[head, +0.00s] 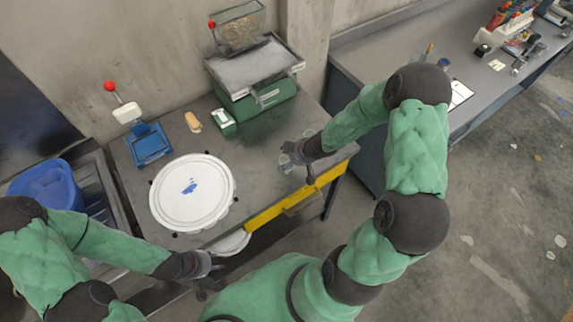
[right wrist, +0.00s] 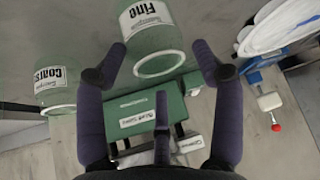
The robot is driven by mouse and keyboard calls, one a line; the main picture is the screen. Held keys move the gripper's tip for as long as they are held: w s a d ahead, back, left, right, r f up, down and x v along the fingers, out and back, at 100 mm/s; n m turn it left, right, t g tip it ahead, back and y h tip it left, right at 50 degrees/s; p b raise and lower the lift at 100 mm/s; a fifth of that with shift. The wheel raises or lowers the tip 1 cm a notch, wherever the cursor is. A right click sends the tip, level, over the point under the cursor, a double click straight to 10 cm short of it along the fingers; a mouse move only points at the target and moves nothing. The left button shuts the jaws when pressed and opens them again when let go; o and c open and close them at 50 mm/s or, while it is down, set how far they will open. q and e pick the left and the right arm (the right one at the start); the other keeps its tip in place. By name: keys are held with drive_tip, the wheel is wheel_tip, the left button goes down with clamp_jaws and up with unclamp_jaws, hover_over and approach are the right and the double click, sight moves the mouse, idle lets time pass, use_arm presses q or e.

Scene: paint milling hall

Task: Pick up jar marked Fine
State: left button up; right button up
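The jar marked Fine (right wrist: 148,30) is a clear greenish glass jar with a white label. In the right wrist view it sits at the top centre, between and beyond my spread fingers. In the head view it is the nearer small jar (head: 285,164), partly hidden beside my right gripper (head: 296,162). My right gripper, also in the right wrist view (right wrist: 160,52), is open and empty; I cannot tell whether a finger touches the jar. A similar jar marked Coarse (right wrist: 48,88) stands to its left there. My left gripper (head: 208,278) appears open and empty near the bench's front.
The grey bench (head: 255,150) holds a large white round lid or disc (head: 190,193), a green scale-like machine (head: 258,100), a small green-white box (head: 224,122) and a blue device (head: 150,146). A blue bin (head: 48,186) stands left. Another bench (head: 460,70) is at right.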

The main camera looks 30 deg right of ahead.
drive_tip(key=c, duration=0.4)
drive_tip(key=shift+c, duration=0.2)
